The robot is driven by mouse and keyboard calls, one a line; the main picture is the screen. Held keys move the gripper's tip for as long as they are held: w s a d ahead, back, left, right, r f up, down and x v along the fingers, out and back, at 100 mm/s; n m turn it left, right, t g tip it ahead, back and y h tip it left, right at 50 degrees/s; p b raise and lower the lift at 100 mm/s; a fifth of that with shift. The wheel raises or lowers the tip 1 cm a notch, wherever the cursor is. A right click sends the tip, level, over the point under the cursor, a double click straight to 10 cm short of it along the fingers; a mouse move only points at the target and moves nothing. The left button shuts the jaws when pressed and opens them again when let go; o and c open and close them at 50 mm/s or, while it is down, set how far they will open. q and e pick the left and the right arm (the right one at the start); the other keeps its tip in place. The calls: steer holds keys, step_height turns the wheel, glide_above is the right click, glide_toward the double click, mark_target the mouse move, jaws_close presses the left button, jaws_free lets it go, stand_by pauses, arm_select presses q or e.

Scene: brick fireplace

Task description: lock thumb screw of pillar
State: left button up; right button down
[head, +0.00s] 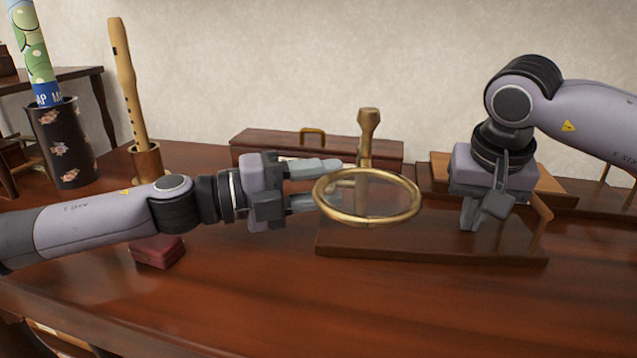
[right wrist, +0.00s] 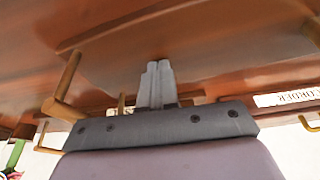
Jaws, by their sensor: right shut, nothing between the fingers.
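A brass pillar (head: 367,135) with a flared top stands behind a round brass-rimmed magnifying lens (head: 368,222), above a dark wooden base board (head: 430,247). The lens hides the pillar's lower part, and I cannot make out the thumb screw. My left gripper (head: 330,184) reaches in from the left with its fingers apart, one above the other. Its tips are at the lens's left rim; I cannot tell whether they touch it. My right gripper (head: 470,222) points down over the board's right part, shut and empty. Its closed fingers also show in the right wrist view (right wrist: 157,84).
A wooden box (head: 315,145) with a brass handle is at the back. A recorder (head: 127,85) in a holder and a dark floral bin (head: 62,145) with a rolled map are on the left. A small red box (head: 157,252) lies below my left arm. The front tabletop is clear.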

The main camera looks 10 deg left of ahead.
arm_select(q)
steer(key=shift+a+f, duration=0.1)
steer(key=shift+a, duration=0.05)
arm_select(e)
steer(key=shift+s+f, duration=0.15)
steer(key=shift+f, duration=0.25)
arm_select(q)
steer(key=shift+s+a, duration=0.25)
steer(key=shift+a, duration=0.3)
steer(key=v, duration=1)
steer(key=shift+s+a, duration=0.3)
steer(key=shift+r, duration=0.25)
arm_select(e)
steer(key=shift+r, duration=0.1)
